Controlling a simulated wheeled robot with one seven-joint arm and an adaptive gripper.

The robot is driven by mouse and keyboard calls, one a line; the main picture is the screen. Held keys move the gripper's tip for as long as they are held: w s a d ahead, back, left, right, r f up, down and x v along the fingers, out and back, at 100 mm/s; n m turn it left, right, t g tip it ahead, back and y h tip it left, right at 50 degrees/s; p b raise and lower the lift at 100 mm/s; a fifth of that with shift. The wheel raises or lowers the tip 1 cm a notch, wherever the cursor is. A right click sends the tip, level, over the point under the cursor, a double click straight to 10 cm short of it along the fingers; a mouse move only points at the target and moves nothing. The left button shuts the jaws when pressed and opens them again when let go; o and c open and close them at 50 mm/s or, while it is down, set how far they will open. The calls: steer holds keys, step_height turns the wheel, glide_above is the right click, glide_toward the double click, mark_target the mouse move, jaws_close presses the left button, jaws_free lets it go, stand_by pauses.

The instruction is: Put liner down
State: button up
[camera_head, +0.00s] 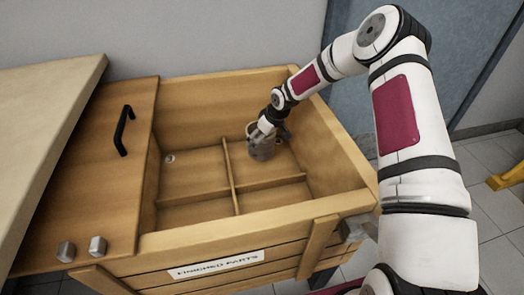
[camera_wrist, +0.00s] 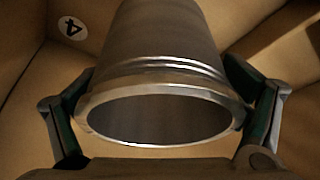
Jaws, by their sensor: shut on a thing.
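The liner (camera_head: 261,147) is a grey metal cylinder inside the wooden crate (camera_head: 255,242), at the far right compartment. My gripper (camera_head: 268,130) is shut on it from above. In the wrist view the liner (camera_wrist: 165,85) lies between the two fingers of my gripper (camera_wrist: 160,115), its open flanged rim facing the camera. Its far end is hidden, so I cannot tell whether it touches the crate floor.
Thin wooden dividers (camera_head: 231,178) split the crate into compartments. A round label with a 4 (camera_wrist: 70,28) shows beside the liner. The crate's front bears a "FINISHED PARTS" label (camera_head: 216,264). A wooden lid with a black handle (camera_head: 124,130) lies at left. The other compartments look clear.

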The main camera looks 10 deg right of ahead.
steer(key=shift+f+b, duration=0.85)
steer(key=shift+f, duration=1.45)
steer(key=shift+f, duration=0.2)
steer(key=o, duration=1.2)
steer(key=shift+o, duration=0.2)
